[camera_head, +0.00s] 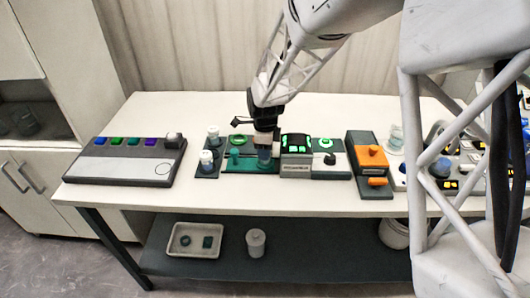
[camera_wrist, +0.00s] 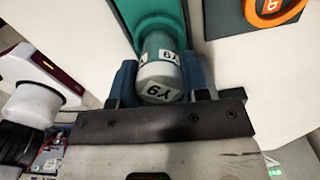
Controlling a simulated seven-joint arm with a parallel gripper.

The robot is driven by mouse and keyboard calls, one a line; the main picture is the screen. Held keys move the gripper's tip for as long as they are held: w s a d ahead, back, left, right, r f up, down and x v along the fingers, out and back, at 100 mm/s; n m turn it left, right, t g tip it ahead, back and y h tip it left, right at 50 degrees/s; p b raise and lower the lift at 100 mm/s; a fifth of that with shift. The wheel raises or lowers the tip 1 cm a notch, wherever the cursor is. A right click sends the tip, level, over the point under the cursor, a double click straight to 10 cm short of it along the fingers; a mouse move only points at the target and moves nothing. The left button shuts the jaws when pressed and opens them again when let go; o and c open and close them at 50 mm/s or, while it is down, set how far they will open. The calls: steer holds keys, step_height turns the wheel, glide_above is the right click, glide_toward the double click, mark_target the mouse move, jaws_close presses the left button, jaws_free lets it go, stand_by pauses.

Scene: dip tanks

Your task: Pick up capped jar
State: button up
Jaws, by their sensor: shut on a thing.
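A capped jar (camera_wrist: 158,75) with a pale grey cap and white labels reading 6Y stands between the blue fingers of my gripper (camera_wrist: 160,88) in the wrist view. My gripper is shut on it from both sides. In the head view my gripper (camera_head: 265,138) points down over the table and the jar's bluish body (camera_head: 264,158) shows just below it. The jar is at a teal station plate (camera_head: 237,166). I cannot tell whether its base touches the plate.
Two white-capped jars (camera_head: 207,157) stand left of the plate. A device with a green display (camera_head: 296,144) is close on the right, then an orange-topped unit (camera_head: 371,157). A grey button panel (camera_head: 126,163) lies left. A white tray (camera_head: 195,240) sits on the lower shelf.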

step_height(320, 180, up, 2)
steer(key=shift+r, duration=0.25)
steer(key=s+d, duration=0.2)
steer(key=s, duration=0.5)
steer(key=s+d+r, duration=0.1)
steer(key=s+d, duration=0.1)
steer(key=s, duration=0.6)
steer(key=shift+s+d, duration=0.15)
steer(key=shift+d, duration=0.2)
steer(key=w+a+n, duration=0.9)
steer(key=w, duration=0.3)
steer(key=shift+w+a, duration=0.15)
steer(key=shift+w, duration=0.25)
steer(key=shift+r, duration=0.1)
steer(key=w+a, duration=0.2)
steer(key=w, duration=0.3)
steer(key=w+a+f, duration=0.1)
steer(key=w+a, duration=0.1)
steer(key=w, duration=0.3)
steer(key=w+a, duration=0.2)
steer(key=w, duration=0.3)
steer(key=shift+f, duration=0.25)
steer(key=shift+f, duration=1.7)
